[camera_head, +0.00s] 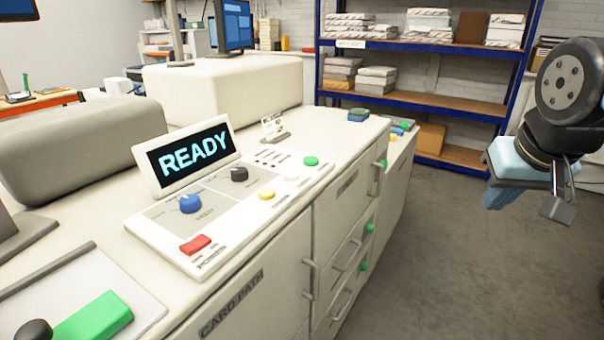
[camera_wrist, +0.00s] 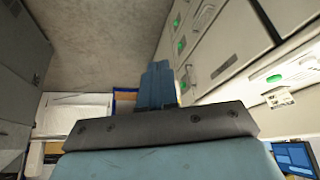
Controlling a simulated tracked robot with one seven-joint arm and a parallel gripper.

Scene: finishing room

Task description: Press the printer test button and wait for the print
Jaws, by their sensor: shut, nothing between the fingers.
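The printer's control panel (camera_head: 232,215) lies on the white cabinet top, with a raised display (camera_head: 188,154) reading READY. On the panel are a red button (camera_head: 195,244), a yellow button (camera_head: 267,194), a green button (camera_head: 311,161), a blue knob (camera_head: 191,203) and a black knob (camera_head: 239,174). Their small labels are too blurred to read, so I cannot tell which is the test button. My gripper (camera_wrist: 157,88) is shut and empty, its blue fingers together in the wrist view. In the head view my arm's end is at the right, over the floor and well apart from the panel.
The cabinet front has drawer handles (camera_head: 310,278) and green knobs. A blue shelf rack (camera_head: 420,95) with paper stacks stands behind. The grey floor (camera_head: 455,255) between the cabinet and my arm is clear.

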